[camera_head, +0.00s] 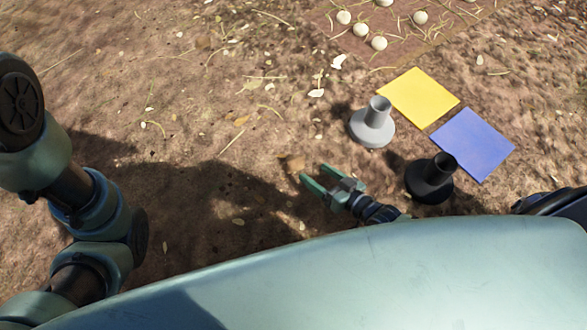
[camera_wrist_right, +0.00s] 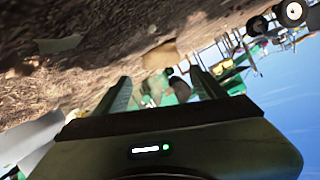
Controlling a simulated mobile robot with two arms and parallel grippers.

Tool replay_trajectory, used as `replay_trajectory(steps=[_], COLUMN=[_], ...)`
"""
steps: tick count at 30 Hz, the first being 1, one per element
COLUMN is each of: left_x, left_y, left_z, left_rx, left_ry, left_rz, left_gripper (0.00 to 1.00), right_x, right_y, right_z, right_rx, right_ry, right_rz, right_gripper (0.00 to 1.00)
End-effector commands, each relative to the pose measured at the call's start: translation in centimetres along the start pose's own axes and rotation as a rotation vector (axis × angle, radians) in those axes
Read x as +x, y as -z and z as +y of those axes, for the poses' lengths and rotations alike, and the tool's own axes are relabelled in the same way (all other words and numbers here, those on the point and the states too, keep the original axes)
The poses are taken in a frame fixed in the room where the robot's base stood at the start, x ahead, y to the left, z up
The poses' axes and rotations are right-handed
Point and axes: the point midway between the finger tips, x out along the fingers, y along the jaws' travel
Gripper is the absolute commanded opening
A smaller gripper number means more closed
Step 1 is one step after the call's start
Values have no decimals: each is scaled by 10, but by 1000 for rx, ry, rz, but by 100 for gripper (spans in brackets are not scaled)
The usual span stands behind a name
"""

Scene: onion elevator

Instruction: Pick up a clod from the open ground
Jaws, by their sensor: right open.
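A small tan-brown clod (camera_head: 293,162) lies on the open ground in the head view, just beyond the fingertips of my right gripper (camera_head: 313,173). The right gripper is open, with its green fingers pointing up and left. In the right wrist view the clod (camera_wrist_right: 160,56) shows as a tan lump ahead of the gap between the two fingers (camera_wrist_right: 160,76). It looks apart from them, and nothing is held. My left arm shows at the left of the head view, but its gripper is out of view.
A grey flanged tube (camera_head: 373,125) and a black one (camera_head: 430,180) stand right of the gripper. Beside them lie a yellow square (camera_head: 418,97) and a blue square (camera_head: 473,145). Pale onions (camera_head: 379,43) lie on a brown patch at the top. Ground to the left is open, with scattered leaves.

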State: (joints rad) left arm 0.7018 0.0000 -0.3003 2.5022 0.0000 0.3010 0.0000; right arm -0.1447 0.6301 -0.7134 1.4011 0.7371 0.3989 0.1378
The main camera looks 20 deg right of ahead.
Motion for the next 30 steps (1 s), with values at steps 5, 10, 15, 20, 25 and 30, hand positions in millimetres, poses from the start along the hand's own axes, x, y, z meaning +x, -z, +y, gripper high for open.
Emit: replay_trajectory(steps=[5,10,15,20,25,30], left_x=[-15,-36,-47,-46,-46,-46], left_y=[5,12,15,15,15,15], left_z=[3,7,10,10,10,10], left_rx=[0,0,0,0,0,0], left_ry=[0,0,0,0,0,0], left_rz=[-1,-3,-4,-4,-3,-3], left_gripper=[51,51,51,51,51,51], right_x=[22,47,67,70,70,70], right_y=[-2,-2,0,2,2,2], right_z=[0,-2,-2,-4,-4,-4], right_rx=[0,2,-1,0,-1,-1], right_ry=[1,2,-1,-1,-1,-1], right_rz=[4,5,2,-1,-1,-1], right_gripper=[71,71,71,71,59,12])
